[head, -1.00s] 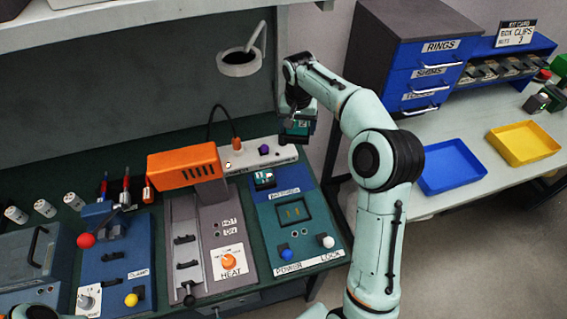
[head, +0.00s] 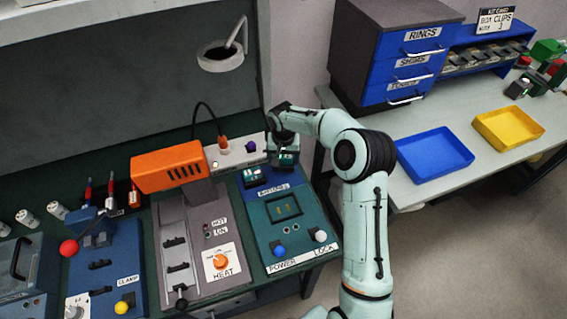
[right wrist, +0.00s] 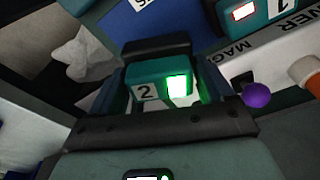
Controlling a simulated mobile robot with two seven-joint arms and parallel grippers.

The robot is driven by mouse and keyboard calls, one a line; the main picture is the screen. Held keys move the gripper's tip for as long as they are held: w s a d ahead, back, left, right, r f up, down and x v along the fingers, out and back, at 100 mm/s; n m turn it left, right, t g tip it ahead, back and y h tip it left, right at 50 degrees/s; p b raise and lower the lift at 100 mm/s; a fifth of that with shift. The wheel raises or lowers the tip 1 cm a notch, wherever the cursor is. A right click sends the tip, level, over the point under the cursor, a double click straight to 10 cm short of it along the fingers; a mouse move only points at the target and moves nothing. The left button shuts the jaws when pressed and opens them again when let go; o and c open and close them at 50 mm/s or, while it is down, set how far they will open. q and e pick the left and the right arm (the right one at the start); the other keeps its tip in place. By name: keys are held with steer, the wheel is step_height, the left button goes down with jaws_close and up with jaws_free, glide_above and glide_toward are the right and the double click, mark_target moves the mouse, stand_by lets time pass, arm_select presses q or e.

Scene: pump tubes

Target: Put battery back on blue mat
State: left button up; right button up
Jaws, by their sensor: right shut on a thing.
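A teal battery (right wrist: 147,72) marked 2, with a bright green light, sits between the fingers of my right gripper (right wrist: 165,90). In the head view my right gripper (head: 284,147) holds this battery (head: 287,158) at the back right of the blue mat (head: 293,178). Part of the blue mat also shows at the top of the right wrist view (right wrist: 135,25). I cannot tell whether the held battery touches the mat. A second teal battery (head: 252,175), marked 1 with a red light, stands on the mat's left; it also shows in the right wrist view (right wrist: 265,10). My left gripper is out of view.
A white power strip (head: 228,154) with a purple knob (head: 251,146) lies behind the mat. The panel with POWER and LOCK knobs (head: 282,230) is in front. An orange heater (head: 168,167) stands to the left. Blue (head: 434,155) and yellow (head: 508,128) trays lie on the right table.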

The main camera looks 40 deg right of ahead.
mark_target(284, 163)
steer(key=shift+f, duration=1.6)
steer(key=shift+f, duration=0.2)
steer(key=o, duration=1.3)
steer(key=shift+o, duration=0.2)
steer(key=shift+r, duration=0.1)
steer(key=r, duration=0.8)
steer(key=s+a+r, duration=0.1)
steer(key=r, duration=0.3)
steer(key=shift+s, duration=0.1)
